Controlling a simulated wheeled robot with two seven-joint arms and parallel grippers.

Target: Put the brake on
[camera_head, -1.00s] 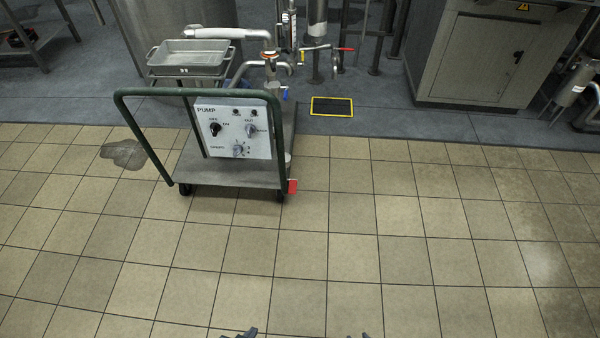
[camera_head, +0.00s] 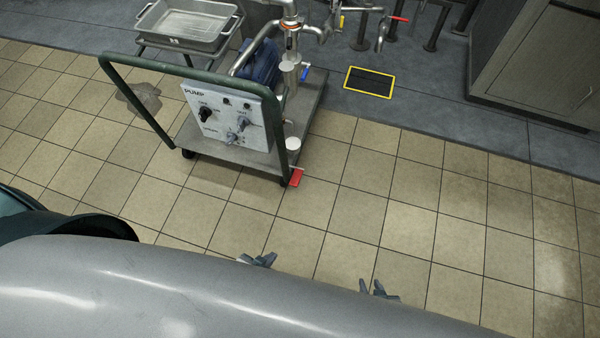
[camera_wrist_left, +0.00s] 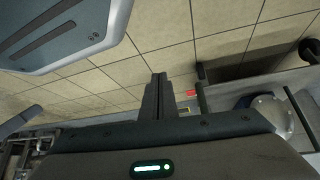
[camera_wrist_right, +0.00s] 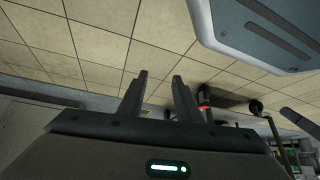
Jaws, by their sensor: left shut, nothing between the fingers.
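The pump cart has a green tubular handle (camera_head: 170,59), a grey deck (camera_head: 186,143) and a white PUMP panel (camera_head: 233,124). A red pedal (camera_head: 296,178) sits low at its near right corner, by a caster. The red pedal also shows in the left wrist view (camera_wrist_left: 193,93) and the right wrist view (camera_wrist_right: 203,103). My left gripper (camera_head: 258,260) is shut and empty, in front of the cart and apart from the pedal. My right gripper (camera_head: 378,291) is open and empty, further right. Both arms are mostly hidden in the head view.
A metal tray (camera_head: 186,24) on a stand is behind the cart. A yellow-edged floor grate (camera_head: 369,83) lies on the grey floor to its right, with pipes and a cabinet (camera_head: 540,62) beyond. The tiled floor between my grippers and the cart is clear.

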